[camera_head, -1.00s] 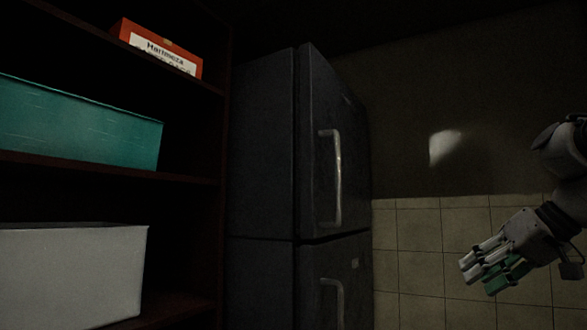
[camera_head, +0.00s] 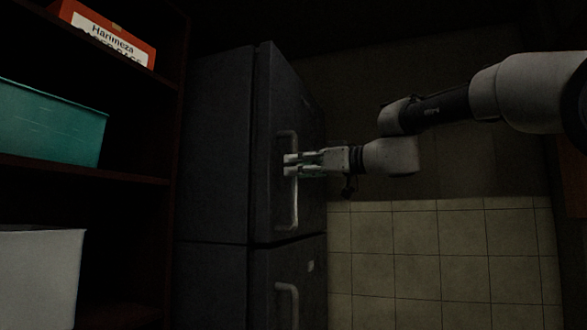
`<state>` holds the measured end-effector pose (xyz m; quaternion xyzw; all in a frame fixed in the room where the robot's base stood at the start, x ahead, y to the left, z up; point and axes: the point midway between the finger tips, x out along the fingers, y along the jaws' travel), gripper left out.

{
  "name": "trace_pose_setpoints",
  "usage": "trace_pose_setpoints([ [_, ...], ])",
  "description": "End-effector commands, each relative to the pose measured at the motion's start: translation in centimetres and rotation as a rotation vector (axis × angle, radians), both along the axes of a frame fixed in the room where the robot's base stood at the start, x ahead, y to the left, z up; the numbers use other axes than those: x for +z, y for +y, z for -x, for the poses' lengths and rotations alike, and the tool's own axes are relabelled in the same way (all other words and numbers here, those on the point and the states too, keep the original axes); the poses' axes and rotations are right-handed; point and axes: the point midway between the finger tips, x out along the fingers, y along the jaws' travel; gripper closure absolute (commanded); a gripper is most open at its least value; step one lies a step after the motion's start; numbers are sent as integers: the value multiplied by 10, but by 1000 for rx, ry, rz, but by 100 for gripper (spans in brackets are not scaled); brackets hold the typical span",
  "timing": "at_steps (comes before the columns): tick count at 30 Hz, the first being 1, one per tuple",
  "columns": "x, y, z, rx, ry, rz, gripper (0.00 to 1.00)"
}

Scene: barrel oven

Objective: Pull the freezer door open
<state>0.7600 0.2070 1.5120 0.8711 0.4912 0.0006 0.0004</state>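A dark two-door fridge-freezer (camera_head: 215,150) stands in the middle left. Its upper door (camera_head: 265,215) looks closed and has a pale vertical bar handle (camera_head: 294,212). The lower door (camera_head: 262,290) also looks closed and has its own handle (camera_head: 293,300). The picture does not label which door is the freezer. My gripper (camera_head: 289,164) reaches in from the right, with its fingertips at the upper part of the upper handle and covering some of it. Its fingers lie one above the other in the picture. I cannot tell whether they grip the bar.
A dark shelf unit (camera_head: 172,130) stands left of the fridge-freezer. It holds a red and white box (camera_head: 105,35), a teal bin (camera_head: 50,125) and a white bin (camera_head: 40,280).

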Motion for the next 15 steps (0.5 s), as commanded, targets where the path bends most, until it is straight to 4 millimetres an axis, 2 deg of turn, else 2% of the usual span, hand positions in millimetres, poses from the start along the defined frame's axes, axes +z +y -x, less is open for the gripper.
trace_pose_setpoints([
  [4, 0, 12, -7, 1, 0, 0, 62],
  [13, 0, 14, -9, -1, 1, 0, 62],
  [15, 0, 14, -9, -1, 1, 0, 75],
])
